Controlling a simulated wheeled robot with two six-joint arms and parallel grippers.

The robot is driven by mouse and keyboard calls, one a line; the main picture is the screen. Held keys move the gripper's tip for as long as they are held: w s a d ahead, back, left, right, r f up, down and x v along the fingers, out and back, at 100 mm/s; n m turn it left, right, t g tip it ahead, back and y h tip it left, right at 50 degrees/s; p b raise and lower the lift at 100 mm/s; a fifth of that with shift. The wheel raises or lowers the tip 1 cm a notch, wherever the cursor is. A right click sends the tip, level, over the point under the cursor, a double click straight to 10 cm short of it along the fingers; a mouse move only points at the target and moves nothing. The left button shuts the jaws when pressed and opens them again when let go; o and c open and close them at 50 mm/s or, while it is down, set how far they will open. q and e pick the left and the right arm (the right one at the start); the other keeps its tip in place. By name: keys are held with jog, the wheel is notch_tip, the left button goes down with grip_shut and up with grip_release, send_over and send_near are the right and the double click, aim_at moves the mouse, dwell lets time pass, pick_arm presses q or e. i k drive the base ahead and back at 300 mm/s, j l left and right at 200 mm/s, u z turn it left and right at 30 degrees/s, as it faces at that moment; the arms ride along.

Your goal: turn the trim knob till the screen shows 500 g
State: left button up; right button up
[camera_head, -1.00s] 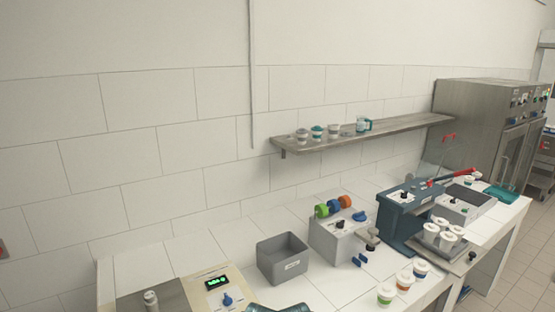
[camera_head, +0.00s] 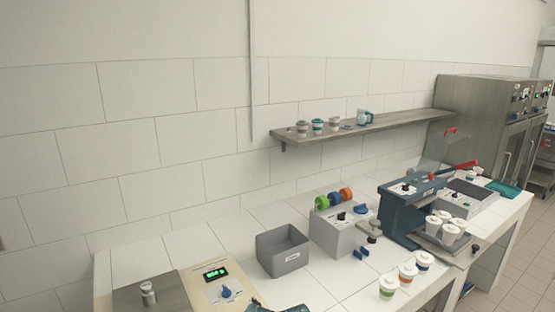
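The trim knob (camera_head: 226,291) is a small blue knob on the pale front panel of a beige-topped unit at the lower left. The screen (camera_head: 216,273) sits just behind it, dark with green digits too small to read surely. A dark part of one of my arms (camera_head: 258,304) shows at the bottom edge, right of the knob and apart from it. It seems to be my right arm; its fingertips cannot be made out. My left gripper is not in view.
A metal weight (camera_head: 148,293) stands on the steel plate left of the screen. A grey bin (camera_head: 283,259) stands to the right, then a grey box (camera_head: 337,232) with coloured rings and a blue press (camera_head: 399,215). Lidded cups (camera_head: 388,288) stand near the front edge.

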aim_at(227, 293)
jog(key=l+u, duration=0.4)
jog(key=k+l+u, duration=0.1)
jog(key=l+u, duration=0.3)
jog(key=l, duration=0.15)
jog(key=k+l+u, duration=0.1)
jog(key=l+u, duration=0.25)
jog(key=k+l+u, duration=0.2)
jog(key=l+u, duration=0.2)
jog(key=i+l, duration=0.15)
jog(key=l, duration=0.15)
jog(key=i+l, duration=0.1)
jog(key=l, duration=0.15)
jog(key=i+l, duration=0.15)
jog(key=l, duration=0.15)
